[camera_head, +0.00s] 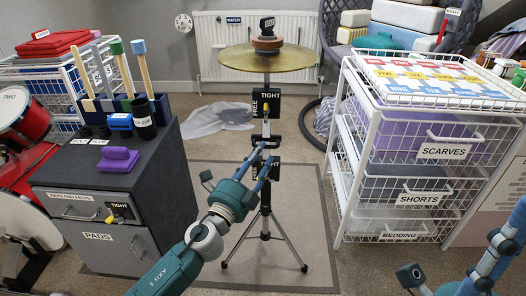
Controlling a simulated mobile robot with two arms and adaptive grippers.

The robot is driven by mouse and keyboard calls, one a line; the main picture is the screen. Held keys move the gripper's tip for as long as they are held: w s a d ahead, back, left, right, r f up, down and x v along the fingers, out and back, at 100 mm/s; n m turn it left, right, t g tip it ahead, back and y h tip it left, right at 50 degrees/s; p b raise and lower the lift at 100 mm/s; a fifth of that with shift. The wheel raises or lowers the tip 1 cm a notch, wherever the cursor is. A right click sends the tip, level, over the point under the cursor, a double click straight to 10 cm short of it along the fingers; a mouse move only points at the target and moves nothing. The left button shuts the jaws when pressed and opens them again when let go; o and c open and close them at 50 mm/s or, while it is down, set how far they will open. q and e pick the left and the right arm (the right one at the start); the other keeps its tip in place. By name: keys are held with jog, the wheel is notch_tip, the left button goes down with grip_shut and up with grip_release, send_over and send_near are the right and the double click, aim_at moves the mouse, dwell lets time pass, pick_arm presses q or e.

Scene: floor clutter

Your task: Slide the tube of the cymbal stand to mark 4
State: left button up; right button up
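The cymbal stand stands on the mat with a gold cymbal (267,59) on top, dark tripod legs (291,247) below and a narrow upright tube (266,128). A black plate (266,103) on it reads TIGHT and FREE. A lower plate, also reading TIGHT, is partly hidden by my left gripper. No numbered marks can be read. My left gripper (270,155) is at the stand's middle, its fingers overlapping the tube in the picture; contact and grip cannot be told.
A dark cabinet (160,220) with tools stands left of the stand; a red drum (22,115) is beyond it. A white wire drawer unit (343,190) stands at right. The mat (318,262) has bare room around the tripod.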

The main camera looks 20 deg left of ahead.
pick_arm(q)
jog(key=shift+w+d+r, duration=0.1)
jog(key=shift+w, duration=0.55)
jog(key=shift+w+d+r, duration=0.1)
jog(key=shift+w, duration=0.55)
grip_shut()
